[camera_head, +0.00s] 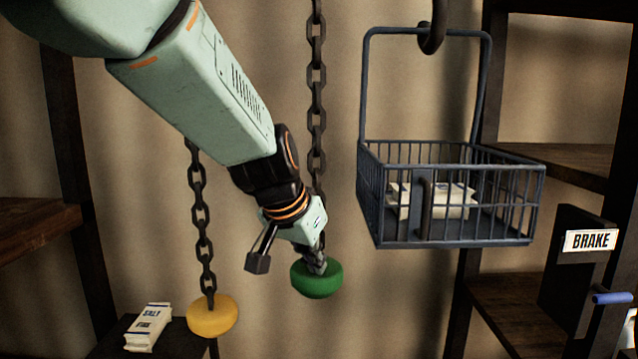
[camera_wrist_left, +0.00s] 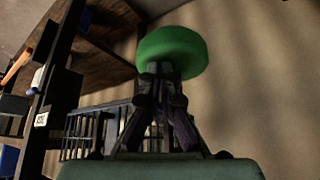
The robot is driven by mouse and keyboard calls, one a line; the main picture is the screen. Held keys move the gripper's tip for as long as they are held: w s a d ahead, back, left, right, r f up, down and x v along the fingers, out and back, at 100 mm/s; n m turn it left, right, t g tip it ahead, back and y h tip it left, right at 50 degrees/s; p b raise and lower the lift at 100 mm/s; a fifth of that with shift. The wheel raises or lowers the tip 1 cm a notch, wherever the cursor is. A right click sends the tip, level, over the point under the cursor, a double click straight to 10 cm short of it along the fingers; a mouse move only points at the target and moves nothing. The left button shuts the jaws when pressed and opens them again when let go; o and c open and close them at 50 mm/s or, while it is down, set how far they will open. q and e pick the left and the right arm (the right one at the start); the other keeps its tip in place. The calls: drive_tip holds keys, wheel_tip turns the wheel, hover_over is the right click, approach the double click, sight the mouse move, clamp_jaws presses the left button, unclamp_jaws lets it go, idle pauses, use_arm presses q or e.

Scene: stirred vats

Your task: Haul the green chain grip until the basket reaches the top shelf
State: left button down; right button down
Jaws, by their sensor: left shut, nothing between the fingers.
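The green chain grip (camera_head: 317,280) is a round green knob at the lower end of a dark chain (camera_head: 316,75). My left gripper (camera_head: 316,264) comes down to it from the upper left; its fingers are shut and empty, at the knob's upper side. In the left wrist view the closed fingertips (camera_wrist_left: 160,75) lie against or just in front of the green knob (camera_wrist_left: 172,50); contact is unclear. The dark wire basket (camera_head: 450,240) hangs from a hook (camera_head: 434,35) at right, holding white packets (camera_head: 432,200). My right gripper is out of view.
A yellow grip (camera_head: 212,316) hangs on another chain at left. White packets (camera_head: 150,322) lie on a low dark stand. At right, a shelf rack (camera_head: 575,165) stands beside the basket, with a BRAKE sign (camera_head: 590,241) and blue handle (camera_head: 613,298).

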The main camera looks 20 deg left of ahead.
use_arm(q)
drive_tip(key=shift+f, duration=0.15)
idle(0.4)
drive_tip(key=shift+f+b, duration=5.15)
drive_tip(key=shift+f, duration=0.7)
wheel_tip(320, 180, up, 12)
drive_tip(key=p, duration=1)
drive_tip(key=shift+r, duration=0.1)
drive_tip(key=shift+f, duration=0.3)
